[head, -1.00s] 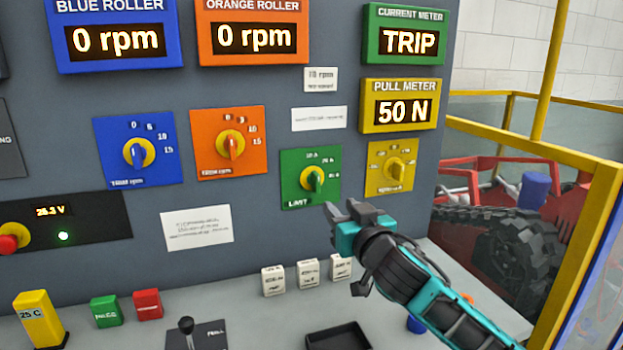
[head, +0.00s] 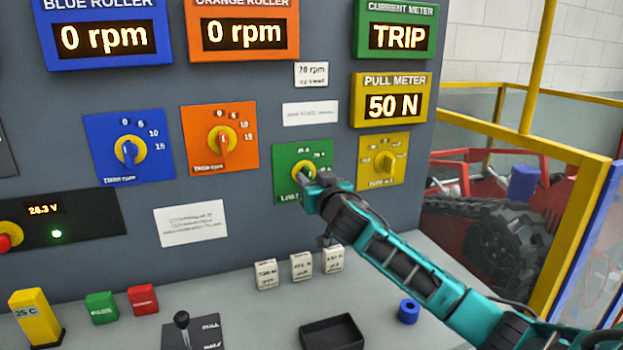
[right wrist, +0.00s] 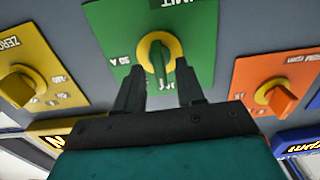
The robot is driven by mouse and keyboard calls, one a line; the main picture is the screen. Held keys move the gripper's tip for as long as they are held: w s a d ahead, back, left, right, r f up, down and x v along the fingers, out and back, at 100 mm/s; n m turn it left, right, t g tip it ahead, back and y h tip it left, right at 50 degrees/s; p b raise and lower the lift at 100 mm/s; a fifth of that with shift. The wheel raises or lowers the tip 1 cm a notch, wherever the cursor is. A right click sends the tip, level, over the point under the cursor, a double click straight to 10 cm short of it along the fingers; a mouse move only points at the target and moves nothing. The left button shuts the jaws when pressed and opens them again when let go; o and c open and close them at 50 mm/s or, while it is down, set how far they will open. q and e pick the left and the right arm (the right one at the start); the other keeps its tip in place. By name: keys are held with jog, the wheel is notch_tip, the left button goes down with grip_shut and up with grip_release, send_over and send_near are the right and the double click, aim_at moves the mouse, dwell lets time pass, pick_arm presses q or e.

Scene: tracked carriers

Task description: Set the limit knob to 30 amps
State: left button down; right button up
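The limit knob (head: 301,169) has a green handle on a yellow disc, on a green plate (head: 284,158) marked LIMIT. It also shows in the right wrist view (right wrist: 157,57), which is upside down; its handle stands nearly vertical there. My right gripper (head: 313,180) is at the lower right of the knob in the head view and partly covers it and the plate. In the right wrist view the right gripper (right wrist: 156,80) is open, one finger on each side of the handle with gaps. I cannot tell the knob's exact setting. My left gripper is not in view.
The current meter (head: 397,36) reads TRIP. A yellow knob plate (head: 370,178) is close on the right, an orange one (head: 242,125) on the left. White blocks (head: 300,266), a black tray (head: 306,337) and a blue ring (head: 408,311) are on the desk below.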

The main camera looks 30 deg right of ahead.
jog(key=shift+w, duration=0.3)
grip_shut()
dwell(0.3)
